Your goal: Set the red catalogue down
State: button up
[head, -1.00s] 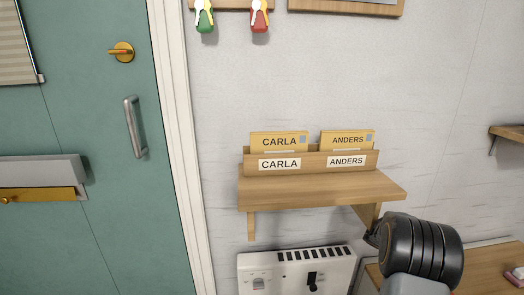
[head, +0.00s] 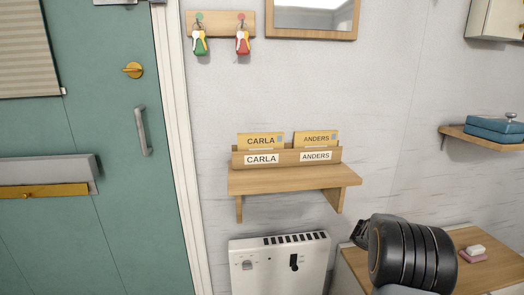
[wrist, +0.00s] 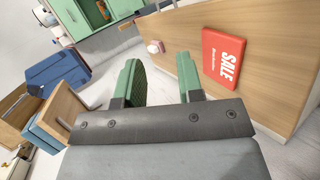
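The red catalogue (wrist: 222,62), marked "SALE", lies flat on a wooden worktop (wrist: 186,28) in the wrist view, right of my gripper. My gripper (wrist: 158,62) shows two green fingers set well apart with nothing between them. The catalogue is clear of both fingers. In the head view my dark arm covers part of the same worktop (head: 495,262) at the lower right, and the catalogue is not visible there. My fingertips are not clear in that view.
A soap bar (head: 473,254) lies on the worktop. A wall shelf (head: 290,180) holds a letter rack with yellow envelopes. A white heater (head: 278,262) is below it. A blue box (head: 493,129) sits on a right-hand shelf. A green door (head: 80,130) is at left.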

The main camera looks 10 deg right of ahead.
jog(key=s+a+r+n+t+y+p, duration=0.1)
jog(key=s+a+r+t+y+p, duration=0.1)
jog(key=a+r+p, duration=0.7)
jog(key=s+a+r+n+t+y+p, duration=0.1)
jog(key=s+a+r+t+y+p, duration=0.2)
jog(key=a+r+p, duration=0.7)
jog(key=s+a+r+n+t+y+p, duration=0.2)
jog(key=s+a+r+y+p, duration=0.4)
jog(key=a+r, duration=1)
jog(key=r+p, duration=0.1)
jog(key=p, duration=0.2)
jog(key=shift+a+p, duration=0.25)
jog(key=shift+p, duration=0.05)
jog(key=shift+o, duration=0.7)
